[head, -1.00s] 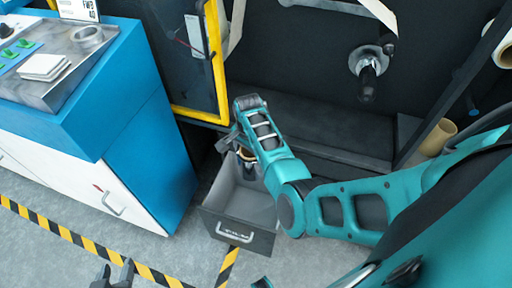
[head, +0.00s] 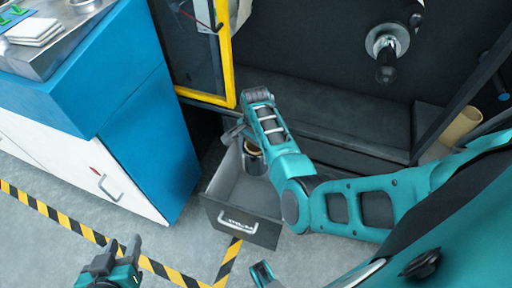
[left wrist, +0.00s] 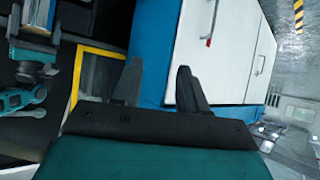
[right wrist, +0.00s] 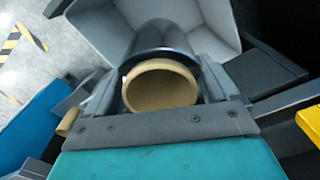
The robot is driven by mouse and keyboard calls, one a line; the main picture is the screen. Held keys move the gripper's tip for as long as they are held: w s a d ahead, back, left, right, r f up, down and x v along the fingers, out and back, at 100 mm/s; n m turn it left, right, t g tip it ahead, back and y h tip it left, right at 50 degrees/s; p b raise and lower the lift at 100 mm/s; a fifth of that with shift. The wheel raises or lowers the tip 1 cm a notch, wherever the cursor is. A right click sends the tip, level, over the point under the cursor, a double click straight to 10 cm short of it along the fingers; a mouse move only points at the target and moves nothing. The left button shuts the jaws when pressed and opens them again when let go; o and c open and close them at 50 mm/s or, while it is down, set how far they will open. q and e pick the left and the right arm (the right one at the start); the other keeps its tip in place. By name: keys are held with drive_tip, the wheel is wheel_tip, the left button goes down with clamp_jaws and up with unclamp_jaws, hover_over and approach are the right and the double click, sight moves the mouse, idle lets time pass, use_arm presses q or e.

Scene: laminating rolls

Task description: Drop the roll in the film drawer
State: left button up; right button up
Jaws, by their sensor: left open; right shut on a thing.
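The film drawer (head: 241,224) is a grey open-topped box with a front handle, pulled out low below the dark machine. My right gripper (head: 247,143) is shut on the roll (head: 254,164), a dark roll with a tan core, over the back part of the drawer. In the right wrist view the roll's tan core (right wrist: 160,90) sits between the fingers, with the pale drawer interior (right wrist: 215,18) beyond it. I cannot tell whether the roll touches the drawer floor. My left gripper (head: 118,252) is open and empty, away to the left; its spread fingers show in the left wrist view (left wrist: 157,85).
A blue and white cabinet (head: 120,140) stands left of the drawer. A yellow-framed door (head: 226,60) and a dark machine ledge (head: 330,130) are behind it. A tan tube (head: 461,125) is at the right. Striped tape (head: 80,232) marks the open floor.

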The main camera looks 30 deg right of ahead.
drive_tip(key=o, duration=0.9)
drive_tip(key=shift+o, duration=0.9)
use_arm(q)
drive_tip(key=shift+s, duration=0.1)
drive_tip(key=shift+s+a+r+y+p, duration=0.25)
drive_tip(key=shift+a+r+p, duration=0.2)
drive_tip(key=shift+p, duration=0.75)
drive_tip(key=shift+s+a+r+y+p, duration=0.15)
drive_tip(key=shift+s+a+r+p, duration=0.25)
drive_tip(key=shift+p, duration=0.75)
use_arm(e)
wheel_tip(320, 180, up, 13)
use_arm(q)
drive_tip(key=shift+w+a, duration=0.1)
drive_tip(key=shift+w, duration=0.05)
